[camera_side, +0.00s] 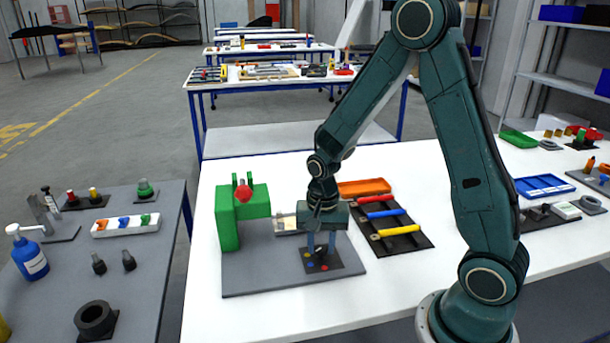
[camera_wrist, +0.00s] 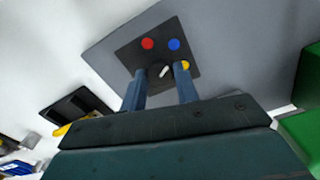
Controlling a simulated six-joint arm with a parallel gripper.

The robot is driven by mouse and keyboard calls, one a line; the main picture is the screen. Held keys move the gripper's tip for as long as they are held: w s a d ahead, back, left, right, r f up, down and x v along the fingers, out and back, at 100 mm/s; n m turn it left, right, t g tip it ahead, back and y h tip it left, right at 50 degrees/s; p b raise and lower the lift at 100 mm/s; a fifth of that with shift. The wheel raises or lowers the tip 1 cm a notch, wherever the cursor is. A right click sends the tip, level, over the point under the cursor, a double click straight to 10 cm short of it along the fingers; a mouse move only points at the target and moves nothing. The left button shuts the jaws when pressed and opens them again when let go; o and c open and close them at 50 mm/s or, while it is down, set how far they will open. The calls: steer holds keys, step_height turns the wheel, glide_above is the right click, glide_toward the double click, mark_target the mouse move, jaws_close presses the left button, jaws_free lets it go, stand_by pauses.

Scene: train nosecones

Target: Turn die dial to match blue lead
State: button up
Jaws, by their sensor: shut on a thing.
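The die dial (camera_wrist: 158,71) is a dark round knob with a white pointer mark, set on a black square plate (camera_wrist: 130,52). The plate carries a red dot (camera_wrist: 148,43), a blue dot (camera_wrist: 174,44) and a yellow dot (camera_wrist: 183,65). In the wrist view the white mark slants up and right, roughly between the blue and yellow dots. My gripper (camera_side: 320,246) points down over the plate, its fingers shut on the dial. The fingers hide part of the dial. Red (camera_side: 376,198), blue (camera_side: 384,213) and yellow (camera_side: 397,231) leads lie on a black rack.
A green press (camera_side: 229,222) with a red knob (camera_side: 243,193) stands left of the plate on the grey mat (camera_side: 255,275). An orange tray (camera_side: 363,187) lies behind. A small pale block (camera_side: 286,224) sits behind the gripper. The white table front is clear.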

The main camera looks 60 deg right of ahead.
mark_target(321, 248)
steer(key=o, duration=1)
steer(key=shift+c, duration=0.2)
steer(key=shift+r, duration=0.15)
step_height(321, 248, up, 14)
steer(key=shift+f, duration=0.2)
steer(key=s+a+r+n+t, duration=0.2)
steer(key=s+a+r+n, duration=0.1)
steer(key=s+n, duration=0.3)
steer(key=s+a+r+n+t, duration=0.3)
steer(key=s+r+n, duration=0.2)
steer(key=s, duration=0.4)
steer(key=shift+r+n+t, duration=0.3)
steer(key=shift+r+n, duration=0.05)
steer(key=shift+n, duration=0.15)
